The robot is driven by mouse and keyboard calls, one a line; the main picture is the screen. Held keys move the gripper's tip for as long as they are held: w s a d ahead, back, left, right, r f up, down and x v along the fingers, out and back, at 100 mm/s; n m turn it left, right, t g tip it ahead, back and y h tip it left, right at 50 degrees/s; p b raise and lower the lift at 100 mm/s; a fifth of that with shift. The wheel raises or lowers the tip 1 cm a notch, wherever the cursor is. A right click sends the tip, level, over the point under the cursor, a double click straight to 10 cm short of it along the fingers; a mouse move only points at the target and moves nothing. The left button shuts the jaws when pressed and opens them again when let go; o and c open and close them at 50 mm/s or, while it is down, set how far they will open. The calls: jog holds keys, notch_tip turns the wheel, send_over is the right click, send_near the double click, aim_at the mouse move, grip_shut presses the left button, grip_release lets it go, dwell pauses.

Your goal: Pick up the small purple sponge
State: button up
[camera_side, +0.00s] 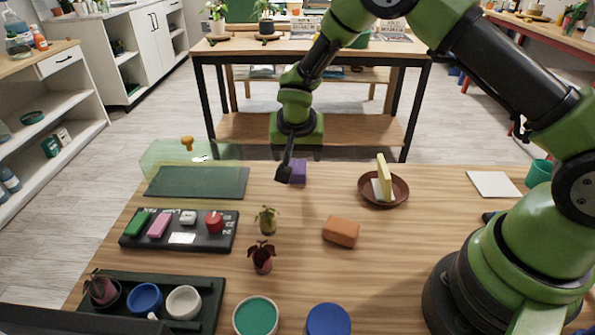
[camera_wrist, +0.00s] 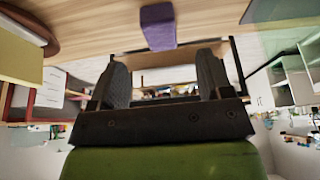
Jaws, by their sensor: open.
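The small purple sponge (camera_side: 299,172) stands on the wooden table near its back edge. It also shows in the wrist view (camera_wrist: 158,27), a short way beyond my fingertips and roughly in line with the gap between them. My gripper (camera_side: 284,174) is at the left of the sponge in the side view, low over the table and partly in front of it. In the wrist view my gripper (camera_wrist: 164,58) has its two dark fingers apart with nothing between them. I cannot tell the exact distance from the fingers to the sponge.
A brown saucer (camera_side: 397,197) holding a yellow block (camera_side: 383,176) lies to the right. An orange-brown block (camera_side: 341,232) and small potted plants (camera_side: 266,220) are nearer the camera. A green mat (camera_side: 197,182) with a clear cover (camera_side: 165,160) is on the left.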

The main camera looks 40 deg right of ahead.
aim_at(297, 168)
jog(key=x, duration=0.7)
jog(key=shift+a, duration=0.1)
jog(key=shift+r, duration=0.1)
jog(key=c, duration=1)
